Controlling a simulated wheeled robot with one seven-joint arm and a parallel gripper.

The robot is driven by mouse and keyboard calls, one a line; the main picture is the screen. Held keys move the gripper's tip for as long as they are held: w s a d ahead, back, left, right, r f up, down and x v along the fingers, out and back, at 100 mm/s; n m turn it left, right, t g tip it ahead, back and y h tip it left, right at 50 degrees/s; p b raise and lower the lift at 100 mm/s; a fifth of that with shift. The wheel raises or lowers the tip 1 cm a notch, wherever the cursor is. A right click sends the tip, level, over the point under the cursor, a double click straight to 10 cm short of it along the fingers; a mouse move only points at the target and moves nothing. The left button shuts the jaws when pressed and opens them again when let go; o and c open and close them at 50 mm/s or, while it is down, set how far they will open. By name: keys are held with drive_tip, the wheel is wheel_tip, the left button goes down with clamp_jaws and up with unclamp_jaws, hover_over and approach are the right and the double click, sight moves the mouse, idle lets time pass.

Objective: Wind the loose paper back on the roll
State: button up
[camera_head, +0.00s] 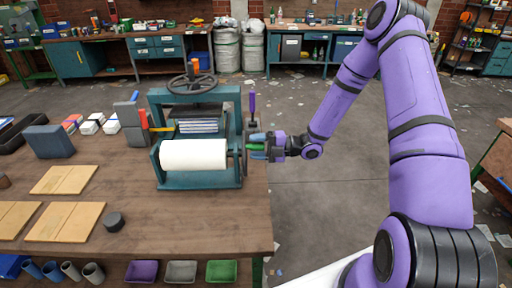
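A white paper roll (193,155) lies level across the front of a teal press (214,180) on the wooden bench. No loose paper tail is clear to me in this view. A dark crank wheel (244,160) sits at the roll's right end. A green handle (256,147) sticks out to the right there. My gripper (258,147) reaches in from the right, with its blue fingers above and below the green handle. The view is too small to show whether the fingers press on it.
A purple-handled lever (252,105) stands upright just behind my gripper. A dark handwheel (192,84) tops the press. Wooden boards (66,221) and a black puck (113,222) lie on the left. The bench's front right is clear. Coloured trays (181,271) sit below its front edge.

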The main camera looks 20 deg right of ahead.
drive_tip(key=v, duration=1)
drive_tip(key=shift+d, duration=0.35)
drive_tip(key=shift+s, duration=0.1)
drive_tip(key=s+a+r+n+g+h, duration=0.35)
drive_tip(key=s+r+n, duration=0.25)
drive_tip(key=r+n, duration=0.4)
drive_tip(key=s+a+r+n+g+h, duration=0.4)
drive_tip(key=r+n, duration=0.4)
drive_tip(key=n, duration=0.4)
drive_tip(key=s+d+r+n+t+h, duration=0.1)
drive_tip(key=s+r+n+t+h, duration=0.2)
drive_tip(key=s+r+n+h, duration=0.2)
drive_tip(key=s+d+r+n+t+h, duration=0.2)
drive_tip(key=s+r+n+t+h, duration=0.2)
drive_tip(key=s+r+n, duration=0.5)
drive_tip(key=shift+s+d+r+n+h, duration=0.35)
drive_tip(key=shift+s+n, duration=1.9)
drive_tip(key=shift+n, duration=0.75)
